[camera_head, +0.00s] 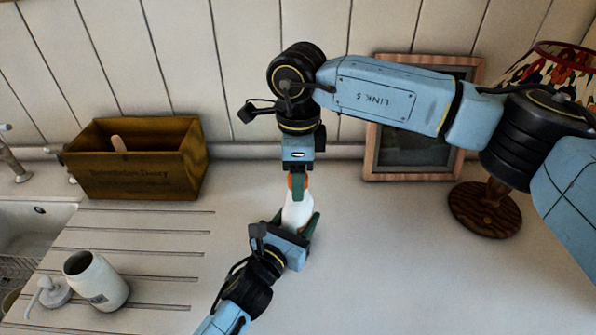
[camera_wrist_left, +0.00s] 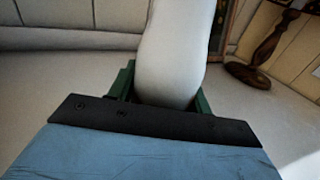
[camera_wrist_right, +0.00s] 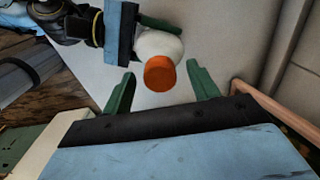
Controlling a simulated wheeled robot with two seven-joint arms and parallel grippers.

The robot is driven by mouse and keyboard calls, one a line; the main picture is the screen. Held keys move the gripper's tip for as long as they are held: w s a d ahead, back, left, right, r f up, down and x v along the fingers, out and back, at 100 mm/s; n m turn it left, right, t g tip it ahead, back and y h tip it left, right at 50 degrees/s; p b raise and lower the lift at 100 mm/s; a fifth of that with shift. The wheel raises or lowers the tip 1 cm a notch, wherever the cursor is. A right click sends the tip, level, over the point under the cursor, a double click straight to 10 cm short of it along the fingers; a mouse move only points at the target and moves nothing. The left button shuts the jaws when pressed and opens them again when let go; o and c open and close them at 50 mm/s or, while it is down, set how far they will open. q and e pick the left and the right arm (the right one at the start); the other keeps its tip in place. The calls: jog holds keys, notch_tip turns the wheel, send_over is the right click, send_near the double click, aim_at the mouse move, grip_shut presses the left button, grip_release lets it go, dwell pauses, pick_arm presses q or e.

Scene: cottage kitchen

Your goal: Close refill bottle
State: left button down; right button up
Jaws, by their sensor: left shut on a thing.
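The white refill bottle (camera_head: 295,211) stands roughly upright in my left gripper (camera_head: 299,219), whose green fingers are shut on its sides. The left wrist view shows the white body (camera_wrist_left: 178,60) between those fingers. An orange cap (camera_wrist_right: 160,73) sits at the bottle's top, but I cannot tell how tightly. My right gripper (camera_head: 297,189) points down from above at the cap. In the right wrist view its green fingers are spread, one on each side of the cap, with gaps between. In the head view a finger partly hides the cap.
A white dispenser bottle (camera_head: 97,280) with an open top stands at the lower left, with its pump head (camera_head: 50,292) beside it. A wooden box (camera_head: 137,181), a picture frame (camera_head: 372,150) and a lamp (camera_head: 487,208) stand at the back.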

jog(key=shift+r, duration=0.1)
notch_tip(320, 180, up, 12)
dwell(0.5)
pick_arm(q)
jog(key=c, duration=0.6)
grip_release()
jog(key=shift+o, duration=0.2)
jog(key=shift+s, duration=0.1)
jog(key=b+v, duration=0.1)
jog(key=v, duration=1.2)
jog(key=shift+a, duration=0.15)
pick_arm(e)
jog(key=shift+f, duration=0.6)
